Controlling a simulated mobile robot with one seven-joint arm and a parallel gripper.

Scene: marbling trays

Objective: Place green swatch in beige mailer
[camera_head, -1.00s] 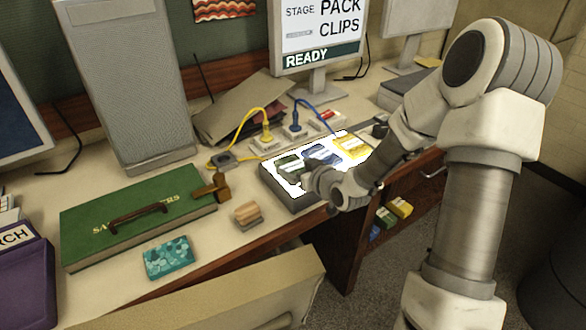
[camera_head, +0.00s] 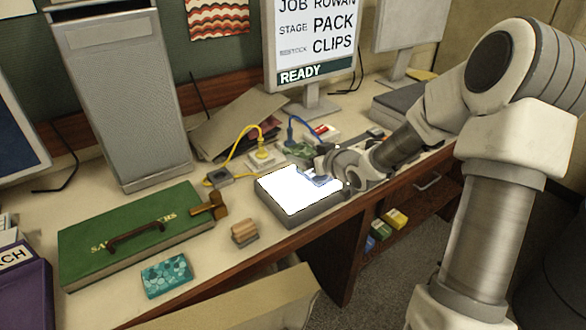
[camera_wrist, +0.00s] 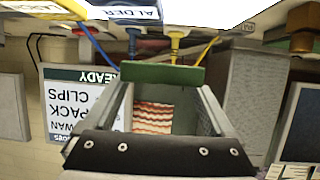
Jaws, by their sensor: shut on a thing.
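The green swatch (camera_wrist: 163,76) is between the fingertips of my gripper (camera_wrist: 164,88) and shows edge-on in the wrist view. In the head view the green swatch (camera_head: 297,150) is above the back edge of the light box, and my gripper (camera_head: 318,160) is shut on it at its right side. A beige, flat-sided thing (camera_head: 230,302) lies at the front bottom edge of the head view and may be the beige mailer. Its opening is not clear to me.
The bright light box (camera_head: 295,215) is below my gripper, with a blue swatch (camera_head: 318,179) partly hidden on it. Yellow and blue cabled plugs stand behind. A green case (camera_head: 90,225), a wooden block (camera_head: 244,232) and a teal patterned block (camera_head: 166,276) lie to the left.

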